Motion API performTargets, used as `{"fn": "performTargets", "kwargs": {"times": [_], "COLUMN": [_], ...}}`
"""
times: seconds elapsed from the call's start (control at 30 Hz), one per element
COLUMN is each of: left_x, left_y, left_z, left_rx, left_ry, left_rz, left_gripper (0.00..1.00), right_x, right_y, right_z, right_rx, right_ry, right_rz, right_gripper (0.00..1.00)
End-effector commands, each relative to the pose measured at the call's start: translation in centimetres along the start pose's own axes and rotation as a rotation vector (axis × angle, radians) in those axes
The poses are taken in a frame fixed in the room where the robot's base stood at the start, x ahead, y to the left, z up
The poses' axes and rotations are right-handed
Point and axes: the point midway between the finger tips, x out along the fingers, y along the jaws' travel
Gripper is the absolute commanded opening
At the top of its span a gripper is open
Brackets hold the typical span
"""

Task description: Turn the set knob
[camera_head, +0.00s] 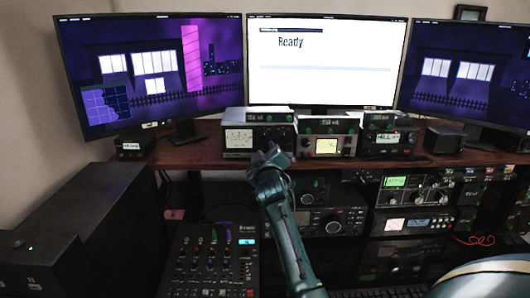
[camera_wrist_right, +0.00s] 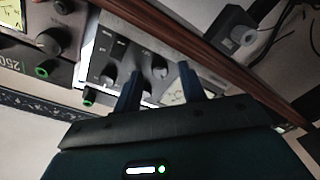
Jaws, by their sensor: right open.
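My right gripper (camera_head: 268,155) reaches up from the bottom middle toward the radio units on the desk in the head view. In the right wrist view its two blue fingers (camera_wrist_right: 160,88) are apart, in front of a grey panel (camera_wrist_right: 125,48) with several dark knobs. One knob (camera_wrist_right: 159,72) shows just beyond the gap between the fingers. Another knob (camera_wrist_right: 108,76) is left of the fingers, and a green-tipped one (camera_wrist_right: 89,98) is lower left. I cannot read which is the set knob. Finger contact with a knob cannot be told. My left gripper is not in view.
Three metered units stand on the brown desk (camera_head: 215,157): the left (camera_head: 259,137), middle (camera_head: 327,143) and right (camera_head: 387,140). Monitors, including the "Ready" screen (camera_head: 325,60), stand behind them. Below are a mixer (camera_head: 211,265) and more radios (camera_head: 418,200). A brown desk edge (camera_wrist_right: 200,52) crosses the wrist view.

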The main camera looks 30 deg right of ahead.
Motion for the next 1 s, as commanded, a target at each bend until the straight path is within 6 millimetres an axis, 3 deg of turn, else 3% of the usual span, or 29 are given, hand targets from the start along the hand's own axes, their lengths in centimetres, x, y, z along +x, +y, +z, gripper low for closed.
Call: {"fn": "performTargets", "kwargs": {"times": [0.37, 0.83, 1.0], "left_x": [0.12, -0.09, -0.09], "left_y": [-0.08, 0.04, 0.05], "left_z": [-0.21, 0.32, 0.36], "left_rx": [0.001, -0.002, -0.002], "left_ry": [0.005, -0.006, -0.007], "left_rz": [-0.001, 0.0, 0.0], "left_gripper": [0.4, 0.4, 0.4], "right_x": [0.45, 0.42, 0.42], "right_y": [0.02, 0.01, -0.01], "right_z": [0.0, 0.01, 0.02], "right_rx": [0.0, 0.0, 0.003], "right_ry": [0.001, 0.0, 0.0], "right_rz": [0.001, 0.0, 0.0], "right_gripper": [0.4, 0.02, 0.0]}}
